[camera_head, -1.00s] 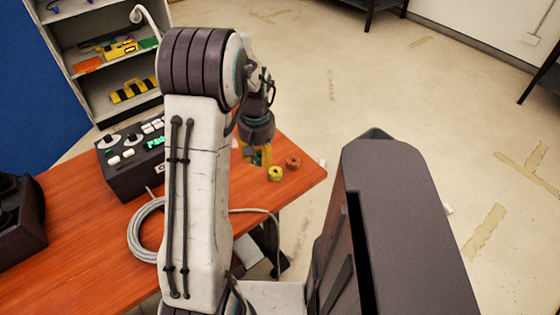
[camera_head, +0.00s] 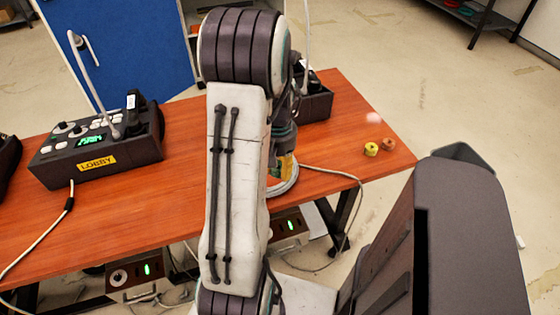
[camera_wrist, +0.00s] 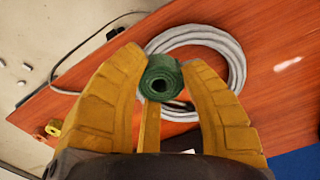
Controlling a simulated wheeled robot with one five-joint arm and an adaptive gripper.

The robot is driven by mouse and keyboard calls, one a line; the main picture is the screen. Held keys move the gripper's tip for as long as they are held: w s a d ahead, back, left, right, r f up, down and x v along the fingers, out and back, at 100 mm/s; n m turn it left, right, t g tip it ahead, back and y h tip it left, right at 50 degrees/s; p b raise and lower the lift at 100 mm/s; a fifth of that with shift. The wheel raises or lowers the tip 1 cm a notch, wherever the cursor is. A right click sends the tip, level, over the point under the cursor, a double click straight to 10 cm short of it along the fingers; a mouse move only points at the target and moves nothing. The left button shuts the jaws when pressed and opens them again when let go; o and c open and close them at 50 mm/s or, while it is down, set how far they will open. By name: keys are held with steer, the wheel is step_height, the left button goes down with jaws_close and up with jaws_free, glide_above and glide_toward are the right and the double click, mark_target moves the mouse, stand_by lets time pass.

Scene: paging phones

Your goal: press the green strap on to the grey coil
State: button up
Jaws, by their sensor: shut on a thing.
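The green strap (camera_wrist: 161,80) is a small roll, seen end-on in the wrist view. In the head view my gripper (camera_head: 286,168) hangs low over the table, partly behind my arm, and the strap is not clearly seen there. The grey coil (camera_wrist: 238,70) is a ring of cable lying on the table. The strap overlaps its left part in the wrist view; I cannot tell whether they touch. In the head view only the coil's right edge (camera_head: 295,182) shows past my arm.
A yellow roll (camera_head: 371,149) and an orange-brown roll (camera_head: 389,144) stand near the table's right end. A console labelled LOBBY (camera_head: 97,160) with a gooseneck microphone stands at the left. Another dark console (camera_head: 316,105) stands behind my arm. The wooden table (camera_head: 345,130) is clear between them.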

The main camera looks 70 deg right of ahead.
mark_target(278, 187)
steer(key=shift+w+f, duration=0.1)
steer(key=shift+w, duration=0.05)
steer(key=shift+d+f+b, duration=0.2)
steer(key=shift+f+b, duration=0.15)
steer(key=shift+f, duration=0.05)
steer(key=shift+f+b, duration=2.2)
steer(key=shift+f, duration=0.6)
steer(key=shift+f+b, duration=0.3)
steer(key=shift+f, duration=0.05)
steer(key=o, duration=1.4)
steer(key=shift+o, duration=0.2)
steer(key=shift+r, duration=0.15)
steer(key=shift+r+p, duration=2.75)
steer(key=shift+r, duration=0.65)
